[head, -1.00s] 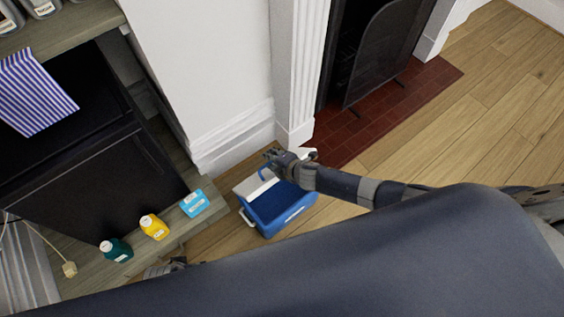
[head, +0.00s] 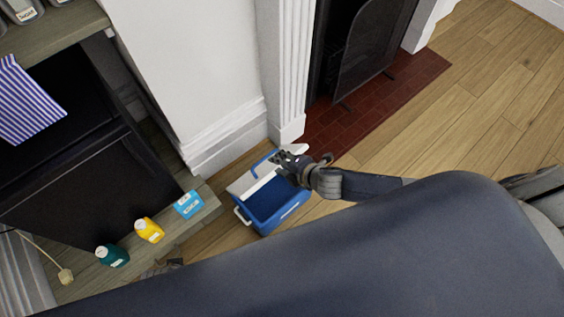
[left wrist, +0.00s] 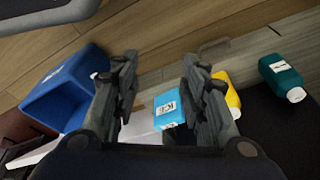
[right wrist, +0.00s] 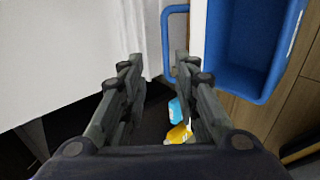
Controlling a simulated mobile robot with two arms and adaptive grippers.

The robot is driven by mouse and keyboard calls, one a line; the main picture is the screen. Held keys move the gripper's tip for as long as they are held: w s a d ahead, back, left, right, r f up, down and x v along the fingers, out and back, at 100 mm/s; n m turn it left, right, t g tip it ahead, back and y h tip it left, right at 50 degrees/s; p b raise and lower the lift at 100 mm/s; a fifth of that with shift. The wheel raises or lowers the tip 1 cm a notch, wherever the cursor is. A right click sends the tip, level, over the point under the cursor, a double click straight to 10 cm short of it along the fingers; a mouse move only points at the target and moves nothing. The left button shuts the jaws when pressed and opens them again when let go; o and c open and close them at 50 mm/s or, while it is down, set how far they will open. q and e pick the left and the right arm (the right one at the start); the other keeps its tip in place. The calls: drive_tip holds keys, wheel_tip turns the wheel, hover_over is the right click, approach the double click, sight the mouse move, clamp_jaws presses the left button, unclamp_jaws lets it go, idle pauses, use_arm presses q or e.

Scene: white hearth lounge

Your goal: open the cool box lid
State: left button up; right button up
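The blue cool box (head: 268,211) stands on the floor and its inside shows from above. Its white lid (head: 243,186) is raised along the far left side, with a blue handle (head: 256,166) beyond it. The box (right wrist: 247,50) and handle (right wrist: 166,40) also show in the right wrist view. My right gripper (head: 281,159) is open and empty above the far end of the box, close to the handle; contact cannot be told. My left gripper (left wrist: 158,65) is open and empty, apart from the box (left wrist: 65,88), low beside the shelf and mostly hidden in the head view.
A white wall and fireplace screen (head: 375,60) are beyond. The wood floor at right is clear.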

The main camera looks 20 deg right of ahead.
drive_tip(key=shift+c, duration=0.6)
